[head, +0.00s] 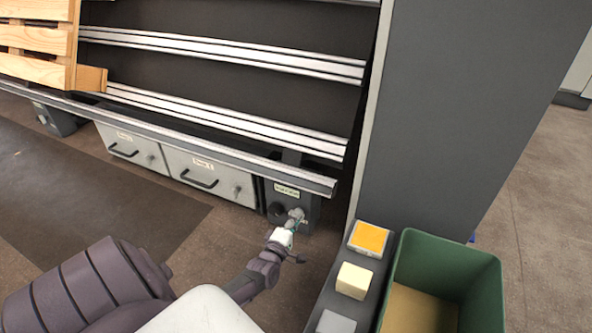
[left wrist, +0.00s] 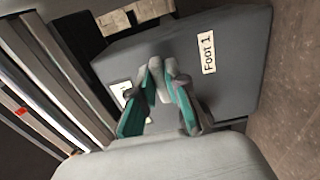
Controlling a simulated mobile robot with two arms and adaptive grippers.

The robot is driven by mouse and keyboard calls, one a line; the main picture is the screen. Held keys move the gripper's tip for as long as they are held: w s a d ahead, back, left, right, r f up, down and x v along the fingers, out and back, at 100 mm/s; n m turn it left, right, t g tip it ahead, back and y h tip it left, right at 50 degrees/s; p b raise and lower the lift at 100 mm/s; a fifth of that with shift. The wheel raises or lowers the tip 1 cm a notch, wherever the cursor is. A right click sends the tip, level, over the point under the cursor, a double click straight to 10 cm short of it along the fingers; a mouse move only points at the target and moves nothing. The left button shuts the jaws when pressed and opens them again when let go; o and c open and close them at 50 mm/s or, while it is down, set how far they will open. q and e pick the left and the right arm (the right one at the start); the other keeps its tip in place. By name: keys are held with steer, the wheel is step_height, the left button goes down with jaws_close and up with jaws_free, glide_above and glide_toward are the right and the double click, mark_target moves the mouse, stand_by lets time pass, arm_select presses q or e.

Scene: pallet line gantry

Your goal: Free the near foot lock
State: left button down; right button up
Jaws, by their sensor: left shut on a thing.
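The near foot lock is a dark grey box (head: 312,207) under the right end of the rail, with a pale label on its top edge. In the left wrist view its grey body (left wrist: 240,75) carries a label reading "Foot 1". My left gripper (head: 295,223) reaches the front of this box. In the left wrist view its teal and grey fingers (left wrist: 162,80) are closed together on the small grey foot lock knob, which the fingers mostly hide. I cannot tell which way the knob is turned. My right gripper is not in view.
Two grey drawers (head: 205,178) with black handles sit left of the box. A tall dark panel (head: 450,90) rises at the right. A green bin (head: 488,290) and a ledge with a yellow-orange block (head: 369,238) and a cream block (head: 354,280) stand near right.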

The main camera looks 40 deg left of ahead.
arm_select(q)
steer(key=c, duration=1.2)
jaws_free()
steer(key=v, duration=1.2)
steer(key=shift+s, duration=0.1)
